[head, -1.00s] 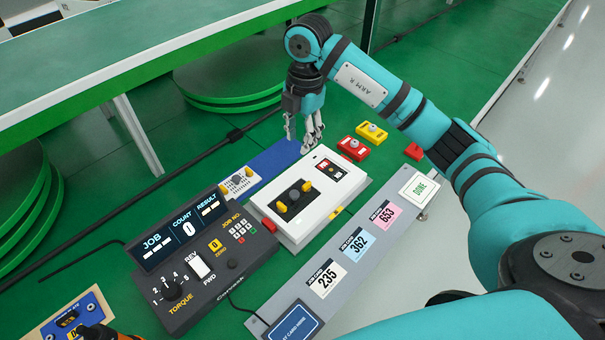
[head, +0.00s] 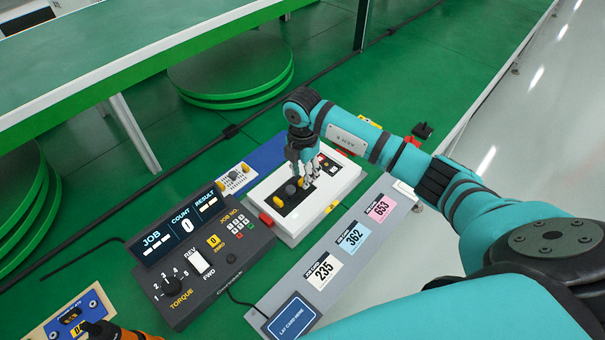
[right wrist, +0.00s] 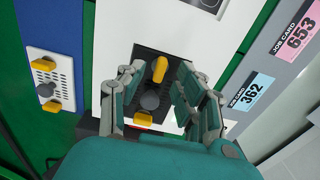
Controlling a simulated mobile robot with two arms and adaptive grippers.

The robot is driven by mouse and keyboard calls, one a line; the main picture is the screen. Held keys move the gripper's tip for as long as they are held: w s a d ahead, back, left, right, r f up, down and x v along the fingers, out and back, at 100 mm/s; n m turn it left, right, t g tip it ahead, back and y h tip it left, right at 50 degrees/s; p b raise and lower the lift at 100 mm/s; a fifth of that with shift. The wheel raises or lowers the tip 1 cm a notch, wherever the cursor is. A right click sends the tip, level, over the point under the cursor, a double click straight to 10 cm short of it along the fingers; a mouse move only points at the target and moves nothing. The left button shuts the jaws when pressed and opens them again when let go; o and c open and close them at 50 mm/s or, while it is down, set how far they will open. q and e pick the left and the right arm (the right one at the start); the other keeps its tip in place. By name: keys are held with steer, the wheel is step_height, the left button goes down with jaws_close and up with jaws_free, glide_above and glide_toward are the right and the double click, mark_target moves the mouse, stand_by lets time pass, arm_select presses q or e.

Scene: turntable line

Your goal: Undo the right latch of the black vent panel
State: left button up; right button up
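The black vent panel (head: 292,197) lies on top of the white box, with a dark round knob (head: 291,190) in its middle. Its left latch (head: 278,202) is yellow. The right latch shows in the right wrist view (right wrist: 159,70) as an upright yellow tab; in the head view my gripper largely covers it. My right gripper (head: 308,181) is over the panel's right end. In the right wrist view its fingers (right wrist: 163,75) are spread on either side of the right latch, with visible gaps. A black and orange part at the bottom left edge seems to be my left gripper (head: 100,329); its fingers are unclear.
A white perforated plate with yellow tabs (head: 236,178) lies on the blue mat (head: 268,153).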

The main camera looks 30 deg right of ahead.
steer(key=shift+f, duration=0.8)
jaws_close()
